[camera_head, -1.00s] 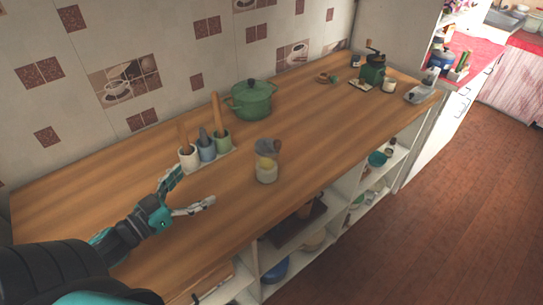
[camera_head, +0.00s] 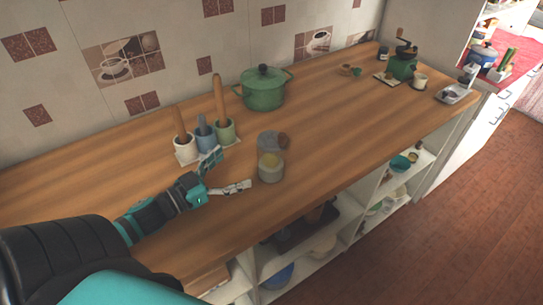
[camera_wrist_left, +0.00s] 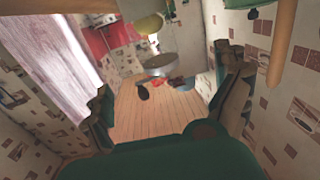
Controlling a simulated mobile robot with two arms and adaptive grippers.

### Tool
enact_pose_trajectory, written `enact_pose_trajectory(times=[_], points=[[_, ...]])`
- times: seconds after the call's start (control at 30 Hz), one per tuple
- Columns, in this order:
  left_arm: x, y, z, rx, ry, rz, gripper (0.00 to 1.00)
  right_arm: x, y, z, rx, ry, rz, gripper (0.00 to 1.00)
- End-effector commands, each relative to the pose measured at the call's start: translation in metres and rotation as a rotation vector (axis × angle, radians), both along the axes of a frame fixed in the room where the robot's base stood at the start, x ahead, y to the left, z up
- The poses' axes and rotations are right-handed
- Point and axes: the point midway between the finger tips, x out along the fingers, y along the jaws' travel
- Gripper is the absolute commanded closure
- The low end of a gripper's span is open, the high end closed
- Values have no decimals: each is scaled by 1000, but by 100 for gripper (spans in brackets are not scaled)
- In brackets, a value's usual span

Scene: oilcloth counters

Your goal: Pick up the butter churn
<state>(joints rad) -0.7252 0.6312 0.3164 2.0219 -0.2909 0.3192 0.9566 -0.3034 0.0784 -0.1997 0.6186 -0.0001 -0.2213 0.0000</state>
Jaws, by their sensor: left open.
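A small grey-white jar (camera_head: 271,170) with yellow contents stands upright on the wooden counter; it looks like the butter churn, but I cannot be sure. A grey piece with a brown end (camera_head: 270,141) lies just behind it. My left gripper (camera_head: 230,172) is open and empty, just left of the jar, its fingers apart and pointing toward it. In the left wrist view, the yellow and pale thing (camera_wrist_left: 148,24) at the top appears to be the jar, beyond the two open fingers. My right gripper is not in view.
A green lidded pot (camera_head: 263,88) is farther back. A green grinder (camera_head: 403,62) and small items stand at the far right end. The counter (camera_head: 345,115) is clear right of the jar; open shelves are below.

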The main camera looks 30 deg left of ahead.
Motion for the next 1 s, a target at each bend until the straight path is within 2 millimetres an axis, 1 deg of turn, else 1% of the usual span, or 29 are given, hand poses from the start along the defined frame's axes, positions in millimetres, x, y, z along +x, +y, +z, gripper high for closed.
enact_pose_trajectory(times=[0.03,0.1,0.2,0.3,0.57,0.8,0.9,1.0], points=[[12,-3,3,0,-4,0,1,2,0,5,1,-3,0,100],[26,-7,4,2,-5,0,1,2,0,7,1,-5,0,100],[43,-13,3,0,-3,1,1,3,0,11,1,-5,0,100],[56,-17,2,-1,-2,1,1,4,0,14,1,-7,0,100],[72,-23,0,-2,1,2,1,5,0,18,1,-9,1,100],[103,-38,-4,-1,-2,2,1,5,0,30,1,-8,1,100],[112,-41,-5,0,-1,1,1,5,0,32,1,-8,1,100],[115,-42,-6,0,0,1,1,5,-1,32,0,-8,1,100]])
